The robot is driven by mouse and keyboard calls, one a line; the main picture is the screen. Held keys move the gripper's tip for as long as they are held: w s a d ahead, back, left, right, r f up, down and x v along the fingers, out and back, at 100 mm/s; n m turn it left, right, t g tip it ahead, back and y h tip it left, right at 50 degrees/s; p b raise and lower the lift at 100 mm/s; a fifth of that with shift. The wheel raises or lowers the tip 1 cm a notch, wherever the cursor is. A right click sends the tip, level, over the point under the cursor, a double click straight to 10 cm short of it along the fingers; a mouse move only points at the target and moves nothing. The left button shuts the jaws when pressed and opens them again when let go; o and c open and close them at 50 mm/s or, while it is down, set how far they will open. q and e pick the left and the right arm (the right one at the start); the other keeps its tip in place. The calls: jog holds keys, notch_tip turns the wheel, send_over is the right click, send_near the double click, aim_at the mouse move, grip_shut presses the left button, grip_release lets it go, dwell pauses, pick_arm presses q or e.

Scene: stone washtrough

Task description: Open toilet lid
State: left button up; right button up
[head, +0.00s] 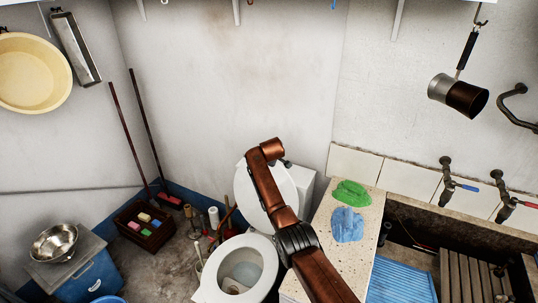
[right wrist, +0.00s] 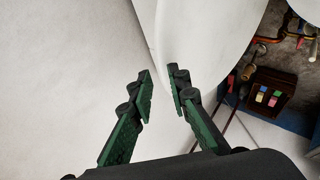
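The white toilet (head: 209,286) stands at the bottom middle of the head view, its bowl uncovered and the seat ring lying flat. The toilet lid (head: 243,190) is raised, standing up in front of the white cistern (head: 306,185); my right arm hides part of it. The lid also shows large in the right wrist view (right wrist: 200,35). My right gripper (right wrist: 160,70) has green-padded fingers set apart, with the lid's curved edge just beyond the fingertips. I cannot tell whether a finger touches it. In the head view this gripper is mostly hidden behind the arm's end. My left gripper is not in view.
A speckled counter (head: 327,225) with a green cloth (head: 351,193) and a blue cloth (head: 347,225) stands right of the toilet. A stone trough (head: 430,225) with taps lies further right. A brown crate (head: 143,228) and long-handled tools stand left. Some floor is bare there.

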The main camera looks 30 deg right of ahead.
jog(key=v, duration=1)
jog(key=shift+a+r, duration=0.35)
jog(key=shift+a, duration=0.1)
jog(key=shift+r, duration=0.1)
